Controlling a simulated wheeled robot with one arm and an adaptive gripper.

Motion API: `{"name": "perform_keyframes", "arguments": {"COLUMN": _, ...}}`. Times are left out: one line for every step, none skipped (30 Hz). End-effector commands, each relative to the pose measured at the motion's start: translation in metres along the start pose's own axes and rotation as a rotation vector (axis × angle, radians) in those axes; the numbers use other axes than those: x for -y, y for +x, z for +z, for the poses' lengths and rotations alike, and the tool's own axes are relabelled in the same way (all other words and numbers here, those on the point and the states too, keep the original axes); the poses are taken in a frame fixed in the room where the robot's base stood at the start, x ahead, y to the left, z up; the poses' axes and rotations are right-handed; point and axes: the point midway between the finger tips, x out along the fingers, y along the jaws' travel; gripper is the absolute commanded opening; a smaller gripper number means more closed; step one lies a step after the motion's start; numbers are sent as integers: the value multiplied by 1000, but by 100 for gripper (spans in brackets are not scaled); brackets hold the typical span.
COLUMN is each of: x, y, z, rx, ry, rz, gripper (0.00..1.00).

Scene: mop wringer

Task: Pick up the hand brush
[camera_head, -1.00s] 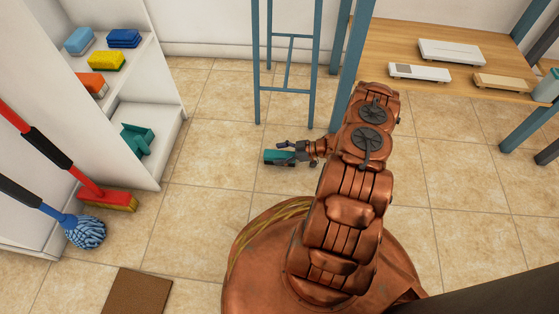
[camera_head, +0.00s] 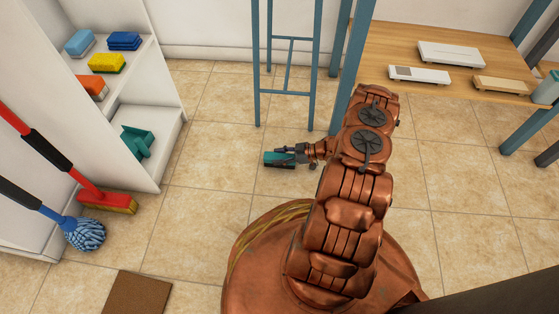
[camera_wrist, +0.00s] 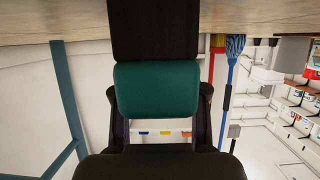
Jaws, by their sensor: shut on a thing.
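The hand brush is a small teal block with dark bristles. In the head view the brush (camera_head: 276,161) is low over the floor tiles, left of my arm, in front of the blue frame. My gripper (camera_head: 291,154) is shut on it from the right. In the wrist view the teal body of the brush (camera_wrist: 155,88) sits between the two dark fingers of my gripper (camera_wrist: 160,108). The dark bristles lie on the floor side. I cannot tell whether they touch the floor.
A white shelf (camera_head: 158,110) at left holds sponges and a green dustpan (camera_head: 138,142). A red broom (camera_head: 105,198) and a blue mop (camera_head: 84,233) lean there. A blue frame (camera_head: 256,70) stands behind the brush; a wooden table (camera_head: 420,35) is at back right. Floor left of the brush is clear.

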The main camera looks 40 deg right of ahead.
Motion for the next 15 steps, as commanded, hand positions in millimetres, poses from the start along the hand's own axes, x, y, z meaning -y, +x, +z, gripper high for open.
{"name": "perform_keyframes", "arguments": {"x": 0, "y": 0, "z": 0, "rx": 0, "ry": 0, "rz": 0, "gripper": 5}}
{"name": "perform_keyframes", "arguments": {"x": 0, "y": 0, "z": 0, "rx": 0, "ry": 0, "rz": 0, "gripper": 5}}
{"name": "perform_keyframes", "arguments": {"x": 0, "y": 0, "z": 0, "rx": 0, "ry": 0, "rz": 0, "gripper": 5}}
{"name": "perform_keyframes", "arguments": {"x": 0, "y": 0, "z": 0, "rx": 0, "ry": 0, "rz": 0, "gripper": 5}}
{"name": "perform_keyframes", "arguments": {"x": 0, "y": 0, "z": 0, "rx": 0, "ry": 0, "rz": 0, "gripper": 5}}
{"name": "perform_keyframes", "arguments": {"x": 0, "y": -1, "z": -2, "rx": 0, "ry": 0, "rz": 0, "gripper": 5}}
{"name": "perform_keyframes", "arguments": {"x": 0, "y": -1, "z": -3, "rx": 0, "ry": 0, "rz": 0, "gripper": 5}}
{"name": "perform_keyframes", "arguments": {"x": 0, "y": -2, "z": -5, "rx": 0, "ry": 0, "rz": 0, "gripper": 5}}
{"name": "perform_keyframes", "arguments": {"x": 0, "y": -3, "z": -8, "rx": 0, "ry": 0, "rz": 0, "gripper": 5}}
{"name": "perform_keyframes", "arguments": {"x": 0, "y": -4, "z": -10, "rx": 0, "ry": 0, "rz": 0, "gripper": 5}}
{"name": "perform_keyframes", "arguments": {"x": 0, "y": -6, "z": -14, "rx": 0, "ry": 0, "rz": 0, "gripper": 5}}
{"name": "perform_keyframes", "arguments": {"x": 0, "y": -8, "z": -19, "rx": 0, "ry": 0, "rz": 0, "gripper": 5}}
{"name": "perform_keyframes", "arguments": {"x": 0, "y": -10, "z": -23, "rx": 0, "ry": 0, "rz": 1, "gripper": 5}}
{"name": "perform_keyframes", "arguments": {"x": 0, "y": -11, "z": -26, "rx": 0, "ry": 0, "rz": 1, "gripper": 5}}
{"name": "perform_keyframes", "arguments": {"x": 0, "y": -14, "z": -32, "rx": 0, "ry": 0, "rz": 1, "gripper": 5}}
